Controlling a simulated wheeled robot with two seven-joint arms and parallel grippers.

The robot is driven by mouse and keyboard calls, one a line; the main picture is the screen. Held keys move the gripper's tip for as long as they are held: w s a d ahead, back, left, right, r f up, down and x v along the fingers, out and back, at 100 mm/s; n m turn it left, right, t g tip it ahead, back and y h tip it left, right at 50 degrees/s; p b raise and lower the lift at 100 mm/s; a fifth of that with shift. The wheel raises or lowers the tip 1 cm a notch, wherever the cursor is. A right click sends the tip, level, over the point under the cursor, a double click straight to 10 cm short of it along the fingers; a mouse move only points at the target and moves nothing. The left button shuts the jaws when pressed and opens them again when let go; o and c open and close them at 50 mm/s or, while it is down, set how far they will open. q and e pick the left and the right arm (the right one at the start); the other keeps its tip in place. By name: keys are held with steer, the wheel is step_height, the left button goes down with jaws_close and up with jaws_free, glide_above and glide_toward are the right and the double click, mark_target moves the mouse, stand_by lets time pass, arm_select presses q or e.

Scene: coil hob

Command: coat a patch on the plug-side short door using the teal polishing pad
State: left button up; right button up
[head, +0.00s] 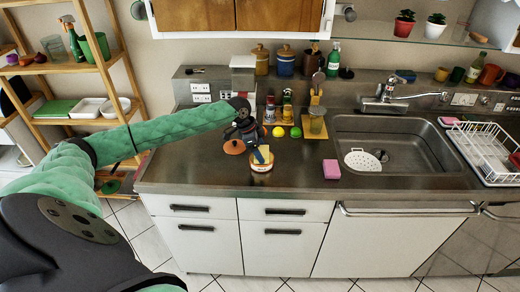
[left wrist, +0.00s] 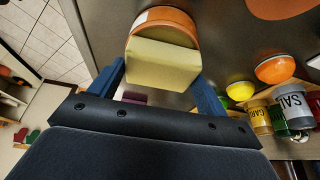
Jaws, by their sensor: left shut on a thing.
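My left gripper (head: 256,150) is over the counter near its front edge. In the left wrist view its blue fingers (left wrist: 165,85) are shut on a pale yellow block (left wrist: 160,62). The plug-side short door (head: 197,246) is white and shut, below a drawer, on the side of the wall sockets (head: 200,92). My right gripper is not in view.
Jars, balls and bottles stand behind. A pink sponge (head: 331,169) lies right, before the sink (head: 390,145). Another short door (head: 287,248) adjoins. The tiled floor before the doors looks clear.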

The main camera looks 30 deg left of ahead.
arm_select(q)
steer(key=shift+r+p, duration=0.85)
steer(key=shift+r, duration=0.15)
steer(key=shift+r+p, duration=1.95)
steer(key=shift+r, duration=0.55)
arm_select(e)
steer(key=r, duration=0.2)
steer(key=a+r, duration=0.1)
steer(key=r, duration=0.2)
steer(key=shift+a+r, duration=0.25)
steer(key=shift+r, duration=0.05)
